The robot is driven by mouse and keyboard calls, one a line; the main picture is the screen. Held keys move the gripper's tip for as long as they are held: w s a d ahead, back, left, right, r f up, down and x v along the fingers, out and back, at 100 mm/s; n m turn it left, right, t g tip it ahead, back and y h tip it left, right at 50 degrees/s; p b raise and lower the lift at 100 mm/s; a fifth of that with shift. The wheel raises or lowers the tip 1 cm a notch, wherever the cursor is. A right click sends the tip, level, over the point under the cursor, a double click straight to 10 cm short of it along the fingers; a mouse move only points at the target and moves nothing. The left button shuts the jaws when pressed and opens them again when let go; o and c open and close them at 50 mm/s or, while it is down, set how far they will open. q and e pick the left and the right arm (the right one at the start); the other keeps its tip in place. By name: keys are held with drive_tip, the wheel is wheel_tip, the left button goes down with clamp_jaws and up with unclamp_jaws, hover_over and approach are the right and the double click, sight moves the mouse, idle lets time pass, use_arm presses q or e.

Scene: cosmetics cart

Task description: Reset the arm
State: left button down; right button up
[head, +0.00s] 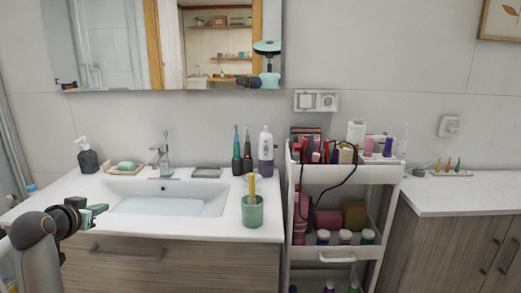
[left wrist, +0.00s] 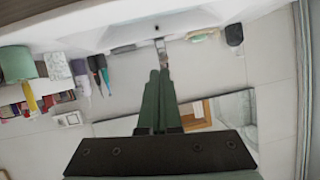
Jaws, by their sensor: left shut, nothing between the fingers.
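My left gripper (head: 98,210) is at the left in the head view, in front of the sink counter's front left edge. Its green fingers are together with nothing between them. In the left wrist view the two fingers (left wrist: 158,98) point up the picture, side by side and shut, and the room appears upside down. The gripper touches nothing that I can see. My right gripper is in neither view.
The white sink (head: 168,207) is set in the counter, with a green cup (head: 252,212) at its right. A soap dispenser (head: 87,157) stands at the back left. A white cart (head: 372,176) full of cosmetics stands right of the counter. The mirror (head: 110,45) hangs behind.

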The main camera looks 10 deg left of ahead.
use_arm(q)
drive_tip(key=s+d+f+m+g+p, duration=0.1)
drive_tip(key=s+d+f, duration=0.2)
drive_tip(key=d+f, duration=0.3)
drive_tip(key=s+d+f+m+h+p, duration=0.1)
drive_tip(key=s+d+f, duration=0.15)
drive_tip(key=f, duration=0.65)
drive_tip(key=s+d+f+g+p, duration=0.1)
drive_tip(key=s+d+f, duration=0.2)
drive_tip(key=d+f, duration=0.35)
drive_tip(key=s+d+f+h, duration=0.1)
drive_tip(key=s+d+f, duration=0.2)
drive_tip(key=s+d, duration=0.2)
drive_tip(key=s+d+f+g+h+p, duration=0.1)
drive_tip(key=s+d+f, duration=0.3)
drive_tip(key=s, duration=0.5)
drive_tip(key=s+d+f+g+h+p, duration=0.1)
drive_tip(key=s+d+f+h, duration=0.1)
drive_tip(key=s+d+f, duration=0.2)
drive_tip(key=s+d, duration=0.3)
drive_tip(key=shift+m, duration=0.4)
drive_tip(key=shift+w, duration=0.1)
